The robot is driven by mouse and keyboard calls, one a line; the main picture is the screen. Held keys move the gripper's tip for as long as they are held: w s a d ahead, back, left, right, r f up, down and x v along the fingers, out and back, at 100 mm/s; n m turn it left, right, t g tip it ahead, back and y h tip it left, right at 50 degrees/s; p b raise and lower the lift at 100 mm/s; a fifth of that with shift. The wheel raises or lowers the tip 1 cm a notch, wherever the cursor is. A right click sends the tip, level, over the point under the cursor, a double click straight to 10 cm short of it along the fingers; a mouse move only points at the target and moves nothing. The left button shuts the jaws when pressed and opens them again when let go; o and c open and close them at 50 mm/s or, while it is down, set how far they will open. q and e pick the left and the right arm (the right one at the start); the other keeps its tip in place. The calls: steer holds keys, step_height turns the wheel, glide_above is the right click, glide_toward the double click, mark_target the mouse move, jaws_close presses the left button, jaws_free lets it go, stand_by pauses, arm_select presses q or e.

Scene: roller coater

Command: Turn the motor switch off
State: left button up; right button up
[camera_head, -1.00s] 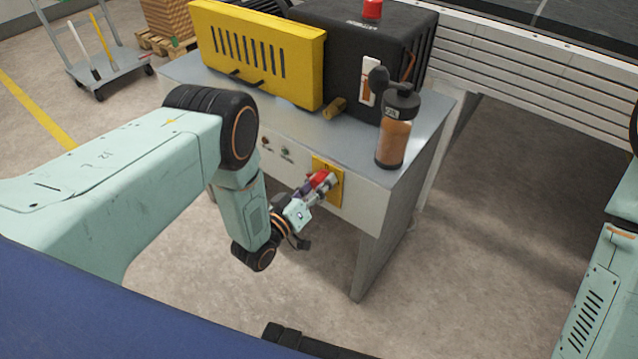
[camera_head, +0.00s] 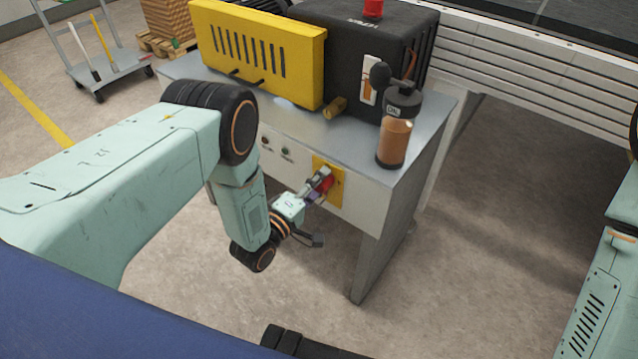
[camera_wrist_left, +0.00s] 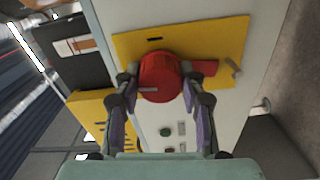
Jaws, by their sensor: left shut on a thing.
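The motor switch is a red rotary knob (camera_wrist_left: 160,78) on a yellow plate (camera_wrist_left: 222,42) on the front panel of a grey machine table. In the head view the red knob (camera_head: 325,184) shows in part behind my fingers, on the yellow plate (camera_head: 335,190). My left gripper (camera_head: 318,184) is shut on the red knob. In the left wrist view the fingers of my left gripper (camera_wrist_left: 160,92) sit on either side of the knob. The right gripper is not in view.
A brown oil bottle (camera_head: 394,142) stands on the table's right corner. A yellow vented cover (camera_head: 258,52) and a black motor housing (camera_head: 365,50) sit on the table. Small red and green buttons (camera_head: 285,152) are left of the switch. The floor in front is clear.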

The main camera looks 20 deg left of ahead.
arm_select(q)
steer(key=shift+n, duration=0.6)
steer(key=o, duration=1.1)
steer(key=shift+o, duration=0.2)
steer(key=v, duration=1.2)
